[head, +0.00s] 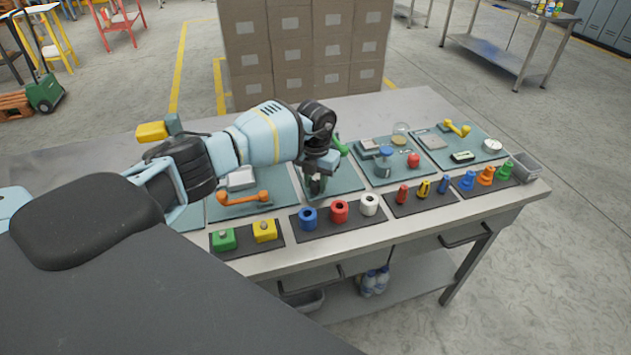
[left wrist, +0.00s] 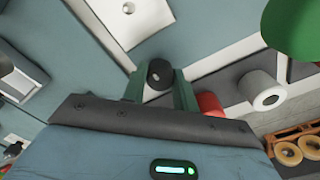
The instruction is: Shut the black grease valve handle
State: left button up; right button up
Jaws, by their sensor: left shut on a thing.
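My left gripper (head: 316,184) reaches down over the middle teal panel (head: 345,183) on the bench. In the left wrist view a black round handle end (left wrist: 158,74) with a light centre sits between the two fingers of the left gripper (left wrist: 160,88). The fingers are shut on it. The rest of the black handle is hidden by the gripper, and in the head view the arm covers it. My right gripper is not in view.
A green handle (head: 341,146) stands close behind the gripper. An orange handle (head: 245,198) lies to its left.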

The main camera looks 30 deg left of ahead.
aim_at(316, 182)
pick_arm(q)
jog(key=o, duration=1)
jog(key=shift+c, duration=0.2)
jog(key=shift+r, duration=0.1)
notch_tip(316, 182, up, 8)
jog(key=shift+f, duration=0.15)
